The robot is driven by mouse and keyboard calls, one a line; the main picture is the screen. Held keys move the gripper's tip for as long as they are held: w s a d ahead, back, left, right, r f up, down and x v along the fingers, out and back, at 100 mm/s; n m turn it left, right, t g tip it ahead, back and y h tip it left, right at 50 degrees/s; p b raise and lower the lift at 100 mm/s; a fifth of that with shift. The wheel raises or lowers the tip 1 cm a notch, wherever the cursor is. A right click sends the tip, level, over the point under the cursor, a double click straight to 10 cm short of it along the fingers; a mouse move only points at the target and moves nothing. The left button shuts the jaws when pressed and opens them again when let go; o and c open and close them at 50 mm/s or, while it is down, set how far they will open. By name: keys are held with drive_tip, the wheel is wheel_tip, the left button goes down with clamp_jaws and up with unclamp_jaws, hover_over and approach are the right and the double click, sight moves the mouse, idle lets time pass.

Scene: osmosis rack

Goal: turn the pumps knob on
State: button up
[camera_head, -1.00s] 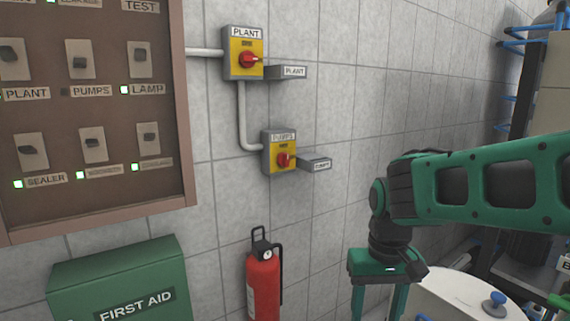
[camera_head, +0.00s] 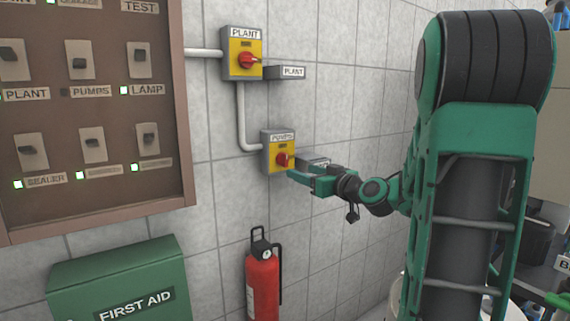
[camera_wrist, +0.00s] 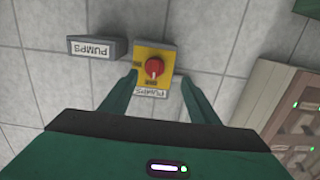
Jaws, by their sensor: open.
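The pumps knob (camera_head: 282,160) is a red rotary knob on a yellow plate of a grey box labelled PUMPS (camera_head: 283,137), on the tiled wall. In the wrist view the red knob (camera_wrist: 154,68) appears upside down, between and just beyond my fingertips. My gripper (camera_head: 296,178) is open at the knob's right side in the head view. In the wrist view its two green fingers (camera_wrist: 158,75) stand on either side of the knob. I cannot tell whether either finger touches it. The knob's pointer direction is hard to read.
A PUMPS label block (camera_head: 313,164) is right of the knob box, partly behind my gripper. The PLANT switch (camera_head: 243,58) is above. A brown switch panel (camera_head: 115,180) is at left. A fire extinguisher (camera_head: 263,285) and green first-aid box (camera_head: 120,275) are below.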

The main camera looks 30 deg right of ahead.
sight(287, 159)
drive_tip(key=shift+t, duration=0.3)
drive_tip(key=w, duration=0.7)
drive_tip(key=w+r, duration=0.1)
drive_tip(key=w, duration=0.3)
drive_tip(key=shift+d, duration=0.25)
drive_tip(key=shift+c, duration=0.4)
drive_tip(key=c, duration=1)
